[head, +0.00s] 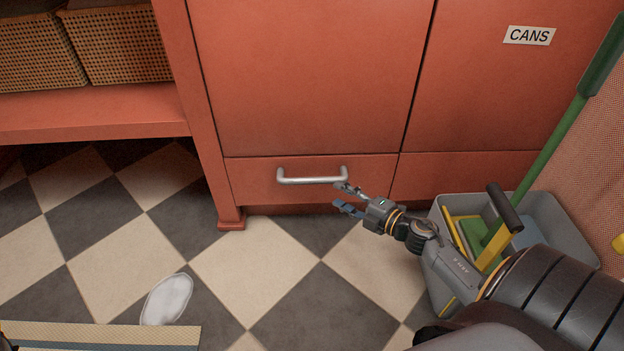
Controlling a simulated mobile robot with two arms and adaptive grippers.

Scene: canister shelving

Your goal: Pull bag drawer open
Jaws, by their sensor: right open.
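The drawer (248,184) is a low orange-red front at the foot of the cabinet, and it looks closed. A silver bar handle (312,181) is fixed across it. My right gripper (346,197) is open and empty, with its fingers pointing left. Its fingertips are just below and in front of the handle's right end. I cannot tell whether the upper finger touches the handle. My left gripper is not in view.
A grey bucket (437,272) with cleaning tools and a green-handled pole (552,146) stands at the right, partly behind my arm. A "CANS" label (529,36) marks the right door. Wicker baskets (118,45) sit on a left shelf. A white oval item (166,299) lies on the checkered floor.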

